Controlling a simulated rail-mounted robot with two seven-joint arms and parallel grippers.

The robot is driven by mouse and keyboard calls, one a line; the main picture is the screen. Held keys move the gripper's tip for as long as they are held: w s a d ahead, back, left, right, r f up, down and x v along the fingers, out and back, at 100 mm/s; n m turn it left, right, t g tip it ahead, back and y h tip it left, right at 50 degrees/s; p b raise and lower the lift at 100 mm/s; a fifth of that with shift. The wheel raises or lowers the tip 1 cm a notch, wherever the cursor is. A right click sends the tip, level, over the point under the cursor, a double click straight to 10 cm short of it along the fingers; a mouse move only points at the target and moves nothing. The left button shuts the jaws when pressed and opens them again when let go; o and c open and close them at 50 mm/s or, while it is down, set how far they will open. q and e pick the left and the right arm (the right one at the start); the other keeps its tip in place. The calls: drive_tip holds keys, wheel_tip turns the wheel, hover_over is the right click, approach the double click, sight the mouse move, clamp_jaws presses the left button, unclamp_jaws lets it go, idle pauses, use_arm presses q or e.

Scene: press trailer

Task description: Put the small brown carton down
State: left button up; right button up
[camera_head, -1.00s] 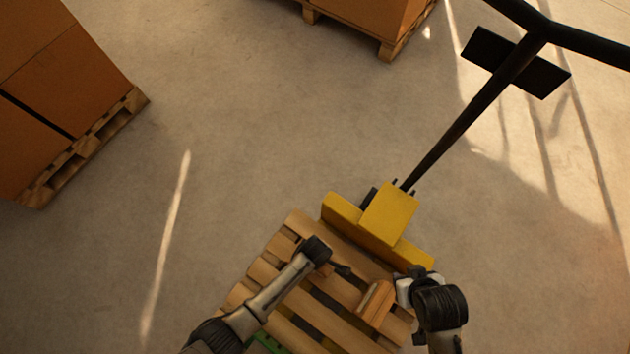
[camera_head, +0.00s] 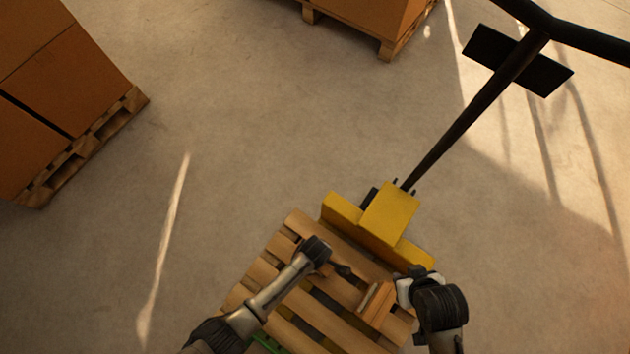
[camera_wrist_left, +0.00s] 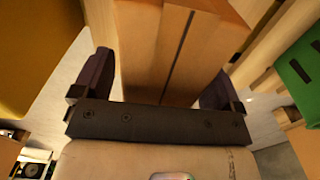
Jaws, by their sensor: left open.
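The small brown carton (camera_head: 377,300) is at the right part of the wooden pallet (camera_head: 262,272) in the head view. In the left wrist view the carton (camera_wrist_left: 150,50) fills the middle, with a dark seam along its face. My left gripper (camera_head: 345,271) is open, with its dark fingers (camera_wrist_left: 160,85) on either side of the carton in the wrist view. Whether the fingers touch it, and whether its underside rests fully on the slats, I cannot tell. My right gripper (camera_head: 402,287) is right beside the carton; its fingers are hidden.
A yellow pallet jack (camera_head: 388,215) with a long black handle (camera_head: 470,125) stands at the pallet's far side. A green object (camera_wrist_left: 300,68) lies near the pallet. Large boxes on a pallet (camera_head: 70,165) stand left and another loaded pallet (camera_head: 385,45) behind. Floor between is clear.

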use_arm(q)
drive_tip(key=shift+r, duration=0.15)
wheel_tip(320, 180, up, 11)
drive_tip(key=p, duration=0.7)
drive_tip(key=shift+f, duration=0.2)
drive_tip(key=shift+r+p, duration=0.3)
drive_tip(key=shift+r, duration=0.45)
drive_tip(key=s+a+r+m+t, duration=0.1)
drive_tip(key=s+a+r+m, duration=0.2)
drive_tip(key=a+r+m, duration=0.3)
drive_tip(key=s+a+r+m+t, duration=0.2)
drive_tip(key=s+a+r+m, duration=0.2)
drive_tip(key=a+r, duration=1.1)
drive_tip(key=m, duration=0.3)
drive_tip(key=shift+a+t, duration=0.3)
